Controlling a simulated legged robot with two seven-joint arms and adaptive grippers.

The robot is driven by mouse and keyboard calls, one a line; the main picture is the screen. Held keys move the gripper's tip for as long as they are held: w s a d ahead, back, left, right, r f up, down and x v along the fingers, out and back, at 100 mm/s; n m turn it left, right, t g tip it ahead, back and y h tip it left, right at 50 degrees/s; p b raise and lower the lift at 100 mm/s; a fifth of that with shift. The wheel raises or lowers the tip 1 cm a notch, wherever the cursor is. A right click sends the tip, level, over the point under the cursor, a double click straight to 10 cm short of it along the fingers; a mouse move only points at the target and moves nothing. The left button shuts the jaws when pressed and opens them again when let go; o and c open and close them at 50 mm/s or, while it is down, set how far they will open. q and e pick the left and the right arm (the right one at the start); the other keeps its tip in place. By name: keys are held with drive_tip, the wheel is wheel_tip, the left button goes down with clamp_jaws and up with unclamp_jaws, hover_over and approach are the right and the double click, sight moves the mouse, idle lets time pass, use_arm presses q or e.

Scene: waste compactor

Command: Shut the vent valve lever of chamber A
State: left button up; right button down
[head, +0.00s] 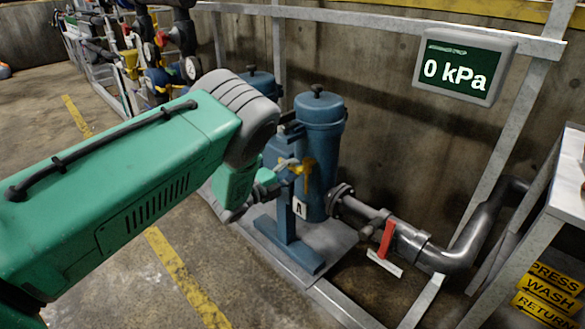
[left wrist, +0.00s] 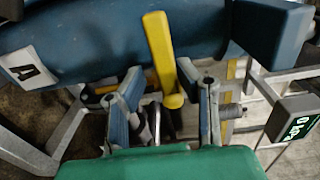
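The blue chamber A (head: 319,135) stands upright with an "A" label (head: 300,208) low on its front. The label also shows in the left wrist view (left wrist: 30,70). A yellow lever (head: 307,174) is in front of the chamber. In the left wrist view the yellow lever (left wrist: 157,45) stands up between the two fingers of my left gripper (left wrist: 160,72). The fingers are apart, one on each side of the lever, with gaps visible. In the head view my left gripper (head: 287,165) is beside the lever, partly hidden by my arm. My right gripper is not in view.
A red lever (head: 387,238) sits on the dark pipe (head: 420,247) to the right. A display (head: 463,68) reads "0 kPa". Metal rails (head: 350,16) frame the unit. A second blue vessel (head: 260,82) stands behind my arm. A bench (head: 568,185) is at far right.

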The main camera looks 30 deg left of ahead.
use_arm(q)
drive_tip(key=shift+w+r, duration=0.1)
drive_tip(key=shift+r, duration=0.1)
drive_tip(key=shift+s+a, duration=0.2)
drive_tip(key=shift+s, duration=0.1)
drive_tip(key=v, duration=1.1)
drive_tip(key=shift+s, duration=0.15)
drive_tip(key=shift+f, duration=0.2)
